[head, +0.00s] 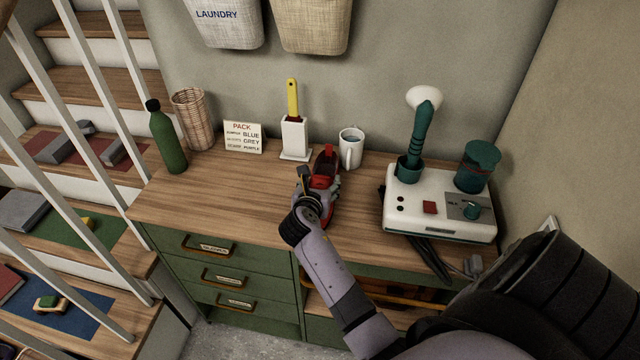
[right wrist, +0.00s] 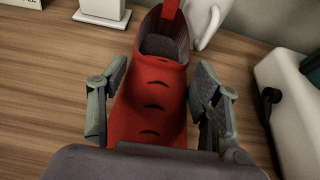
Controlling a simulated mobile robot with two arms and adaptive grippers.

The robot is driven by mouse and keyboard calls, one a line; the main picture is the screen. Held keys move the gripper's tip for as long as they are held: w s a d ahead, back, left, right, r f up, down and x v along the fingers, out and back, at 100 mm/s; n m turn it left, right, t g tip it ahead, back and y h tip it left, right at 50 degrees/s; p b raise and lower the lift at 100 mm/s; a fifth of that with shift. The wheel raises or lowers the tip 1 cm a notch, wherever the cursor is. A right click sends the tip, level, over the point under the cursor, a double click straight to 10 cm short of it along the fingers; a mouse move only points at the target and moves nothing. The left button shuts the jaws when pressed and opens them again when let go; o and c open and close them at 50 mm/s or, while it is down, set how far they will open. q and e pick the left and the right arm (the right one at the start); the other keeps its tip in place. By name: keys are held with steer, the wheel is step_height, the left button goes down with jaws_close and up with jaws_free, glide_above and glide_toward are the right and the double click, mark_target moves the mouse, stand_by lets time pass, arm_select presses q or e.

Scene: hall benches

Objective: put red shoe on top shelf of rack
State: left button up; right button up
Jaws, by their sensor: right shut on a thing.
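The red shoe (head: 325,170) is on the wooden bench top, in front of the white mug, with its opening towards the wall. My right gripper (head: 318,195) is at the shoe from the front, its fingers on both sides. In the right wrist view the shoe (right wrist: 155,100) lies between the two fingers of my right gripper (right wrist: 158,118), which is shut on it. Whether the sole touches the bench cannot be told. No rack shows clearly in either view. My left gripper is not in view.
A white mug (head: 350,148) and a white holder with a yellow-handled brush (head: 294,138) stand just behind the shoe. A white device (head: 440,205) stands to the right. A green bottle (head: 167,138), wicker basket (head: 192,118) and sign (head: 243,137) are left. The bench's left front is clear.

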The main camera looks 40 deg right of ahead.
steer(key=o, duration=1.1)
steer(key=shift+o, duration=1.4)
steer(key=shift+r, duration=0.1)
